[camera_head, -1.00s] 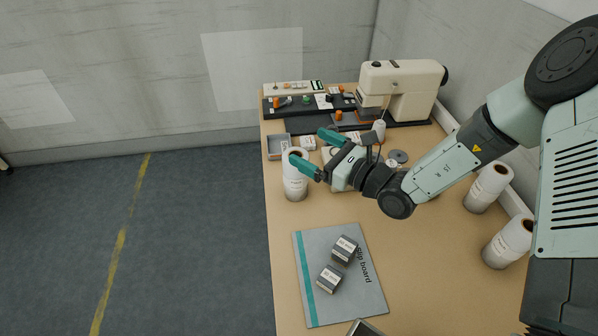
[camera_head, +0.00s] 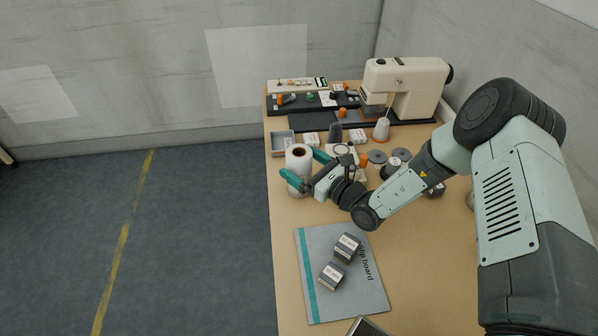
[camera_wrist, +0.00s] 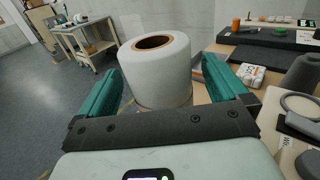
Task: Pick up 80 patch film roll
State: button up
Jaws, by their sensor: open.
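A white film roll (camera_head: 298,160) with a brown core stands upright near the table's left edge. It also shows in the wrist view (camera_wrist: 157,78), large, between the two teal fingers. My gripper (camera_head: 306,168) is open, with one finger on either side of the roll. A gap shows between the roll and each finger in the wrist view. The roll's lower part is partly hidden by my gripper. I cannot read a label on it.
A grey tray (camera_head: 284,142) and small white boxes (camera_head: 311,139) lie behind the roll. A clip board (camera_head: 325,288) with two small boxes lies in front. A sewing machine (camera_head: 408,88) stands at the back right.

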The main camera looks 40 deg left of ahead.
jog(key=a, duration=0.3)
jog(key=shift+w+a, duration=0.1)
jog(key=shift+c, duration=0.3)
jog(key=c, duration=1.3)
jog(key=shift+o, duration=0.2)
jog(key=shift+r, duration=0.1)
